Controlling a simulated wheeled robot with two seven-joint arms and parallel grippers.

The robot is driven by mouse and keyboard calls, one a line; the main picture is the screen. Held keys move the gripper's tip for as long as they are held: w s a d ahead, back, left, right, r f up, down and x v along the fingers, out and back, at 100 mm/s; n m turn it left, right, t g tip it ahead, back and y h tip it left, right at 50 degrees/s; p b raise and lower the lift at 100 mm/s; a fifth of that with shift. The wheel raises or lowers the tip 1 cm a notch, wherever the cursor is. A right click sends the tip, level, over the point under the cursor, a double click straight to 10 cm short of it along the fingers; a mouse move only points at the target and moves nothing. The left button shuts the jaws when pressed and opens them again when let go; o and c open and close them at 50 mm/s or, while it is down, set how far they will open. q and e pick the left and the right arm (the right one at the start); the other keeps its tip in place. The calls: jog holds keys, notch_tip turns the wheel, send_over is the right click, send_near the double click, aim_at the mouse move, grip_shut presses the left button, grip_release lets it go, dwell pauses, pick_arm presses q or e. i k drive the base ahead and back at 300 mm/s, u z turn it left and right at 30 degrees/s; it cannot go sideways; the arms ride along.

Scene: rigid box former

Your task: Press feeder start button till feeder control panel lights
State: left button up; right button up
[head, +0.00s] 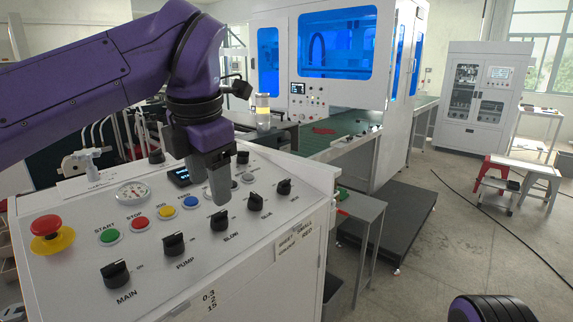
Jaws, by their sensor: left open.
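The feeder control panel (75,275) is a sloped white console at the front left. Its green START button (109,236) is at the left, between a red mushroom button (49,230) and the red STOP button (139,223). My left gripper (219,196) points down over the panel's right half, near the black knobs and right of the blue button (190,202). It is open, with no object visible in it, and it is well right of the START button. I cannot tell whether its fingertips touch the panel. A small dark display (179,177) shows faint blue marks. My right gripper is out of view.
Yellow button (166,212), gauge (133,192) and several black knobs, including MAIN (116,273) and PUMP (174,244), crowd the panel. Behind stand a green conveyor (350,150) and a white machine with blue windows (335,40). The floor at right is mostly open, with a cable.

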aim_at(110, 235)
jog(key=k, duration=1.35)
